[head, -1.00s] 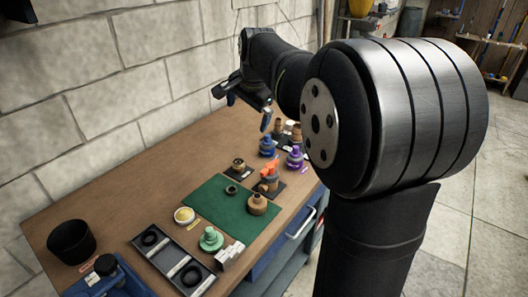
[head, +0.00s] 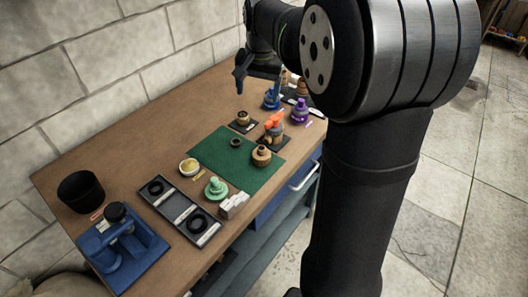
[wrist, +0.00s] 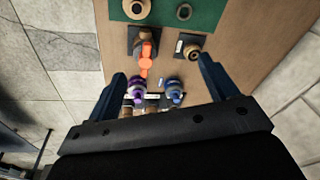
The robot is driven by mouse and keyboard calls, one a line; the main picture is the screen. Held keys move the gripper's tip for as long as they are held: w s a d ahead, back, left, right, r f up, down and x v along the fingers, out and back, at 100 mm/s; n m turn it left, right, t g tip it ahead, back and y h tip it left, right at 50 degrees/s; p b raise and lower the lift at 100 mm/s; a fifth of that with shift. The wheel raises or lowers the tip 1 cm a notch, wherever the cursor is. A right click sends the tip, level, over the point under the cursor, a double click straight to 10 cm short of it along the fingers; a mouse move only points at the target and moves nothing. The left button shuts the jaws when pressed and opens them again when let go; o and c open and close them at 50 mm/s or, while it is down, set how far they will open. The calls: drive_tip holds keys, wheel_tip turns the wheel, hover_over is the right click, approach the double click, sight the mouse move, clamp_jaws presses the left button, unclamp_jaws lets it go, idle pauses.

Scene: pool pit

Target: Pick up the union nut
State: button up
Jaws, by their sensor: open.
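A brass-coloured, ring-like nut (head: 243,120) sits on a small black plate beyond the green mat; it looks like the union nut, though its detail is too small to be sure. It also shows in the wrist view (wrist: 191,50), right of the orange-handled valve. A small dark ring (head: 236,142) and a brown round fitting (head: 261,154) lie on the green mat (head: 212,150). My gripper (wrist: 162,70) is open and empty, pointing down above the far part of the bench. In the head view, one blue finger hangs behind the nut, clear of it.
The orange-handled valve (head: 273,127), a purple-topped fitting (head: 300,110) and a blue-topped fitting (head: 272,98) stand close by. A black tray with rings (head: 178,208), a green fitting (head: 216,189), a black bin (head: 80,192) and a blue vise (head: 122,242) are nearer. Bare wood lies left of the nut.

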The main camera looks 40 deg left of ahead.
sight(262, 148)
drive_tip(key=d+f+n, duration=0.1)
drive_tip(key=f, duration=0.4)
drive_tip(key=s+f+n+h, duration=0.1)
drive_tip(key=f, duration=0.4)
drive_tip(key=d+f+n+g, duration=0.1)
drive_tip(key=f+n, duration=0.1)
drive_tip(key=f, duration=0.4)
drive_tip(key=shift+s+d+f+h, duration=0.1)
drive_tip(key=shift+s+d+h, duration=0.25)
drive_tip(key=shift+h, duration=0.05)
drive_tip(key=shift+w+a+f, duration=0.1)
drive_tip(key=shift+a+f, duration=0.05)
drive_tip(key=shift+f, duration=1.25)
drive_tip(key=shift+w+a+f, duration=0.1)
drive_tip(key=shift+f, duration=1.3)
drive_tip(key=c, duration=1)
